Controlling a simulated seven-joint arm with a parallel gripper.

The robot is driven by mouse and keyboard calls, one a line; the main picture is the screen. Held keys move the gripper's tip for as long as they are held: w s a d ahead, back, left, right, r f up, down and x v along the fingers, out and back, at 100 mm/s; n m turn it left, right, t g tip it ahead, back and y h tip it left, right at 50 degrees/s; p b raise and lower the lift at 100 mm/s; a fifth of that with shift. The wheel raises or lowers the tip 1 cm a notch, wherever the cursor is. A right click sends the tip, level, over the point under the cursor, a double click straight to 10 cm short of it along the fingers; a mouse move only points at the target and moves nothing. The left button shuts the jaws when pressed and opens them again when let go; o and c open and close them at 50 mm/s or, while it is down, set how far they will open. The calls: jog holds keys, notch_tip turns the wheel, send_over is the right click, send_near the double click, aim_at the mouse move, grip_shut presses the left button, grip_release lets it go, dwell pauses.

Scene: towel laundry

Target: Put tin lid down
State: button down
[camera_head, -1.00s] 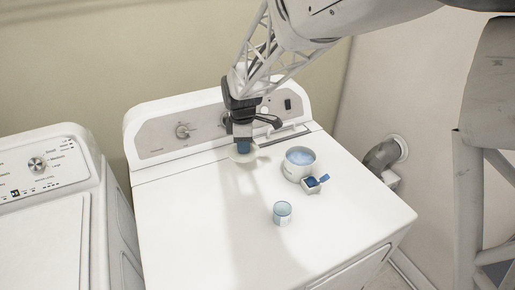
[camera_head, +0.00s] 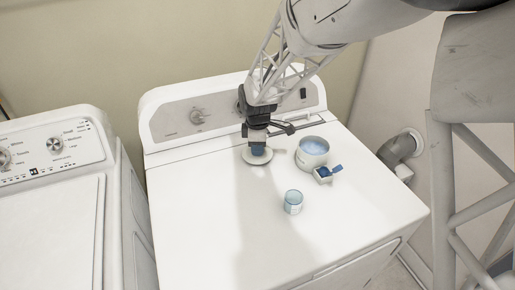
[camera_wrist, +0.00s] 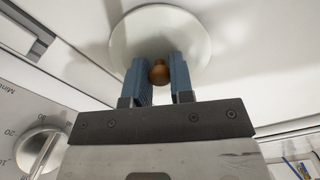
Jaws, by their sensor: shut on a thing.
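The tin lid (camera_head: 246,159) is a white disc with a brown round knob, low over or on the white top of the machine, left of the white tin. In the wrist view the lid (camera_wrist: 190,30) fills the top middle, and the blue fingers of my gripper (camera_wrist: 159,75) are shut on its knob. In the head view my gripper (camera_head: 258,150) points down above the lid. Whether the lid touches the top cannot be told. The open tin (camera_head: 312,155) holds light blue powder.
A blue-tinted glass cup (camera_head: 293,202) stands nearer the front. The control panel (camera_head: 190,118) rises behind the lid. The machine's front left top (camera_head: 215,235) is clear.

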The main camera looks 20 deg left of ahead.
jog(key=shift+f, duration=0.4)
jog(key=shift+f, duration=0.1)
jog(key=c, duration=1)
grip_release()
notch_tip(320, 180, up, 12)
dwell(0.6)
